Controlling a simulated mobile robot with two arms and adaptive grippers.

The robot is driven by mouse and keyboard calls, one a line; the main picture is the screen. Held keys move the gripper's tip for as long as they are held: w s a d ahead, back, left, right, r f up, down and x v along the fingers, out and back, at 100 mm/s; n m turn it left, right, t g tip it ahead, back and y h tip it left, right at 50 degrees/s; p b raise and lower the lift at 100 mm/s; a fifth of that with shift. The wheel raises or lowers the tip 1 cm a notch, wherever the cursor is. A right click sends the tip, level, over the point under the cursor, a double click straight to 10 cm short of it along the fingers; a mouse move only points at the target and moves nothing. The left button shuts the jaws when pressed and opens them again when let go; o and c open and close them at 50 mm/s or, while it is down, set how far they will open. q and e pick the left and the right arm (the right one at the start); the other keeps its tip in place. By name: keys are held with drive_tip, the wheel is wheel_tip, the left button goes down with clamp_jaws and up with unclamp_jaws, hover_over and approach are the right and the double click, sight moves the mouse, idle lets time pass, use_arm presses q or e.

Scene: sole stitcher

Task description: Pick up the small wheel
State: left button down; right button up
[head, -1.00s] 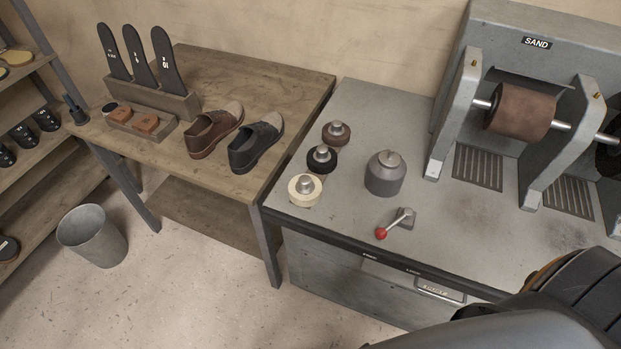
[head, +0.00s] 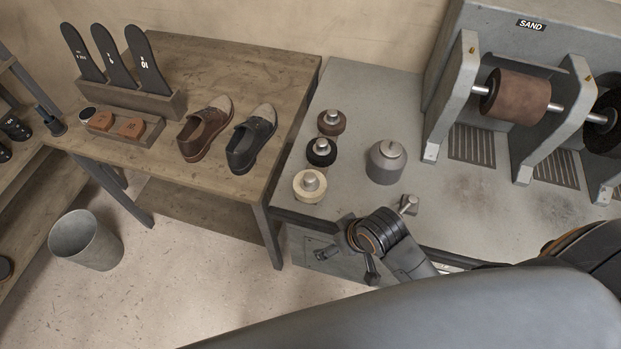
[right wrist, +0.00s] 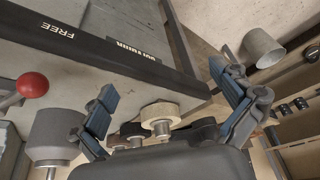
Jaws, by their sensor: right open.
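Three small wheels stand in a row on the grey bench: cream (head: 309,193), black (head: 321,158) and brown (head: 331,127), each with a metal knob on top. My right gripper (head: 347,265) is open and empty over the bench's front edge, just in front of the cream wheel. In the right wrist view the cream wheel (right wrist: 160,112) shows between the two spread blue-padded fingers (right wrist: 163,80), apart from them. The darker wheels are partly hidden behind it there. My left gripper is not in view.
A grey metal canister (head: 385,167) stands right of the wheels. A red-knobbed lever (right wrist: 32,85) is near the front edge. The sanding machine (head: 480,60) fills the bench's back right. A wooden table (head: 285,85) with shoes (head: 252,140) adjoins on the left.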

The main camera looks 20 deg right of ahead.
drive_tip(key=w+a+r+n+y, duration=0.2)
drive_tip(key=w+a+r+n, duration=0.1)
drive_tip(key=w+r, duration=0.25)
drive_tip(key=n+p, duration=0.1)
drive_tip(key=n, duration=0.1)
approach(313, 178)
drive_tip(key=shift+g+h, duration=0.3)
drive_tip(key=shift+g, duration=0.1)
drive_tip(key=x, duration=0.2)
drive_tip(key=p+x, duration=0.1)
drive_tip(key=x, duration=0.4)
drive_tip(key=shift+w+a+r, duration=0.1)
drive_tip(key=shift+a, duration=0.25)
drive_tip(key=shift+w+a+f+p, duration=0.15)
drive_tip(key=shift+w+f+p, duration=0.1)
drive_tip(key=shift+f+p, duration=0.3)
drive_tip(key=shift+p+x, duration=0.45)
drive_tip(key=shift+x, duration=1.55)
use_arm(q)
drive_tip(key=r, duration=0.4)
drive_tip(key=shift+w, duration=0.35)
use_arm(e)
drive_tip(key=shift+w+r, duration=0.1)
drive_tip(key=shift+w, duration=0.05)
drive_tip(key=c, duration=1.3)
